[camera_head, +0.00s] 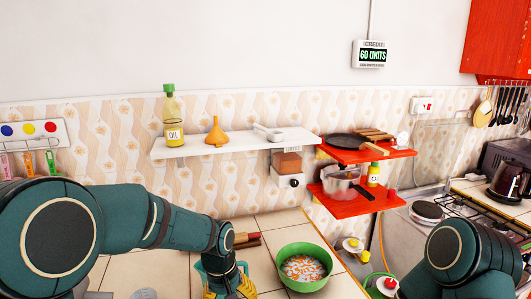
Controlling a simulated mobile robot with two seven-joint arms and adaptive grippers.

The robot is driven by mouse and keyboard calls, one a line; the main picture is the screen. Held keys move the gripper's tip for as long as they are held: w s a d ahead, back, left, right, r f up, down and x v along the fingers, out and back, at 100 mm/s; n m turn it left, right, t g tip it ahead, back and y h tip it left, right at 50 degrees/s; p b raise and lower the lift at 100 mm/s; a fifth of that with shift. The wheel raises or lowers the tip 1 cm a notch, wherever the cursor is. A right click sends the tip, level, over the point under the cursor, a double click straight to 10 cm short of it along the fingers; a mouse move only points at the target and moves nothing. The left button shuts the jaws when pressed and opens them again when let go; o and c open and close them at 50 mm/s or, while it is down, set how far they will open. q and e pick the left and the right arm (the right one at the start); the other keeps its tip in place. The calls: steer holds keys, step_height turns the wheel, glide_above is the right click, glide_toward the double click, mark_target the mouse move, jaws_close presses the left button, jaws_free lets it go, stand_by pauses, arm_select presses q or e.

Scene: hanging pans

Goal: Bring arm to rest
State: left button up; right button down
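My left arm comes in from the left and bends down over the tiled counter (273,221). Its wrist end, with the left gripper (229,287), is at the bottom edge, left of a green bowl (304,284) holding orange and white pieces. Teal and yellow parts show around the gripper there. The fingers are too small and cut off to tell whether they are open or hold anything. My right arm shows only as a rounded link at the lower right, in front of the stove side. Its gripper is out of view.
A white shelf (200,148) holds an oil bottle (173,120) and an orange funnel (216,133). Red shelves (375,155) hold a dark pan (350,141) and a pot (341,179). A kettle (509,181) stands at right. The air above the counter's middle is free.

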arm_select(q)
step_height(320, 180, down, 10)
steer(key=h, duration=0.1)
steer(key=s+a+f+t+h+b, duration=0.1)
steer(key=s+f+b, duration=0.1)
steer(key=s+f, duration=1.2)
steer(key=shift+s+a+f+m+t+h, duration=0.3)
steer(key=shift+a+f+m+h, duration=0.1)
steer(key=shift+f, duration=0.2)
arm_select(e)
steer(key=f, duration=0.3)
steer(key=shift+w+a+f, duration=0.1)
steer(key=shift+w, duration=0.1)
